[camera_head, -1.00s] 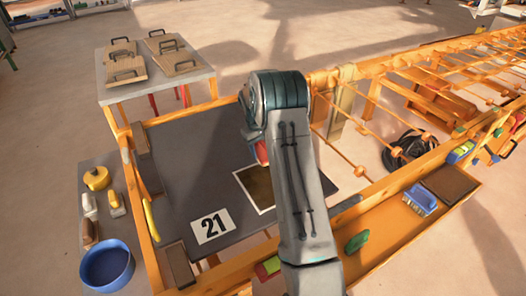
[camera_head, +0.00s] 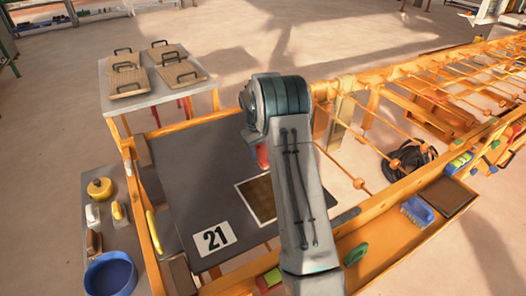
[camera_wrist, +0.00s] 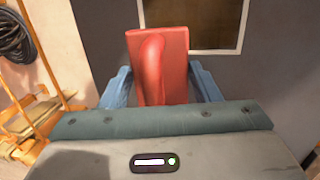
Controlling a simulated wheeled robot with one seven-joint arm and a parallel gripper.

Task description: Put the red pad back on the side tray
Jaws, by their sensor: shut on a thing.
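The red pad (camera_wrist: 172,60) is held between the blue fingers of my gripper (camera_wrist: 162,82) in the wrist view, with a rounded red grip on its face. In the head view only a small part of the red pad (camera_head: 262,155) shows at the left of my arm, and my arm hides the gripper. The pad is over the dark bed, near the white-framed brown panel (camera_head: 258,201). An orange tray (camera_head: 383,252) runs along the right side of the bed. It holds a blue brush (camera_head: 417,209), a green pad (camera_head: 355,254) and a brown pad (camera_head: 447,196).
A "21" card (camera_head: 212,238) lies on the dark bed. A grey shelf at the left holds a yellow pot (camera_head: 100,188) and a blue bowl (camera_head: 110,274). A table with handled boards (camera_head: 126,80) stands behind. A dark coil (camera_head: 408,160) lies beyond the orange rail.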

